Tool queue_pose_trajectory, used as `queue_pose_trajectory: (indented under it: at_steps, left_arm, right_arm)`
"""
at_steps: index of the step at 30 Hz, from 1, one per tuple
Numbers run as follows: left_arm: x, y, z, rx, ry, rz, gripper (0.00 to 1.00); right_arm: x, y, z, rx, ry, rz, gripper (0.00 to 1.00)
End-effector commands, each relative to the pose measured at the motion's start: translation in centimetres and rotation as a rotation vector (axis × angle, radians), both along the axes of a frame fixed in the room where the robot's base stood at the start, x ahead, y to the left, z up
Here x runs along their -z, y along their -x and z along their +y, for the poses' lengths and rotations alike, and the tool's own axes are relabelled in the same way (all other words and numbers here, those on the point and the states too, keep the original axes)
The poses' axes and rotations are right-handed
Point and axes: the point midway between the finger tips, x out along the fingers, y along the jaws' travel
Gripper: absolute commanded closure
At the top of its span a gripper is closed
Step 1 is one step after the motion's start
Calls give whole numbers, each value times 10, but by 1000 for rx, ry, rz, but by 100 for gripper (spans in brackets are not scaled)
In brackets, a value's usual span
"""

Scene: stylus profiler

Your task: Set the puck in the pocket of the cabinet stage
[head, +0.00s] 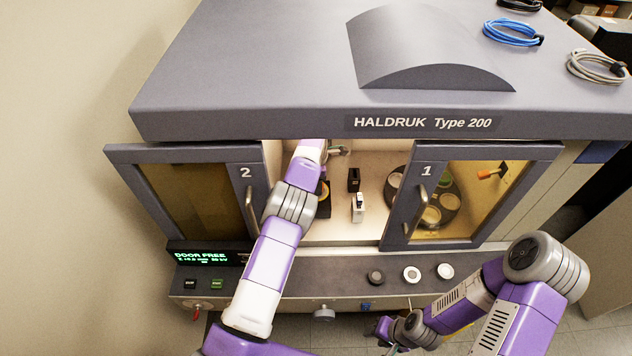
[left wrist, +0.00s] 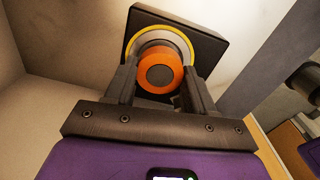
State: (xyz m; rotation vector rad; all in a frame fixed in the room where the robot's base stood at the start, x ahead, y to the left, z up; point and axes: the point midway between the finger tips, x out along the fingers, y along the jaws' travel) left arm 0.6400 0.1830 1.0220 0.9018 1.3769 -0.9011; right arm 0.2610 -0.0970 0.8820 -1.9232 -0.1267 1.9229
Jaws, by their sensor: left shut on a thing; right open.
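The puck (left wrist: 160,72), an orange disc with a dark centre, is between the fingers of my left gripper (left wrist: 158,82), which is shut on it. Behind it in the left wrist view is the black square stage (left wrist: 210,42) with a yellow ring (left wrist: 186,42) around the puck. I cannot tell whether the puck touches the pocket floor. In the head view my left arm reaches into the cabinet (head: 300,115) between the doors. It hides the left gripper and most of the stage (head: 324,208). My right gripper (head: 384,328) is open and empty, low in front of the cabinet.
Door 2 (head: 190,200) and door 1 (head: 478,200) flank the opening. Inside stand a white-topped block (head: 358,208) and a black block (head: 353,180). A dark round plate (head: 443,205) carries several discs. Three round pieces (head: 411,273) are on the front ledge.

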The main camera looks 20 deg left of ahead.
Motion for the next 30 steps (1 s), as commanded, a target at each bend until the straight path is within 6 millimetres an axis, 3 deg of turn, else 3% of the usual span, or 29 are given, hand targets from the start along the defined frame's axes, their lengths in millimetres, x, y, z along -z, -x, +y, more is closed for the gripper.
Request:
queue_pose_trajectory:
  at_steps: [3,30]
  left_arm:
    - [0,0,0,0,0,0,100]
    - [2,-1,1,0,-1,-1,100]
  right_arm:
    - [0,0,0,0,0,0,57]
    - [0,0,0,0,0,0,57]
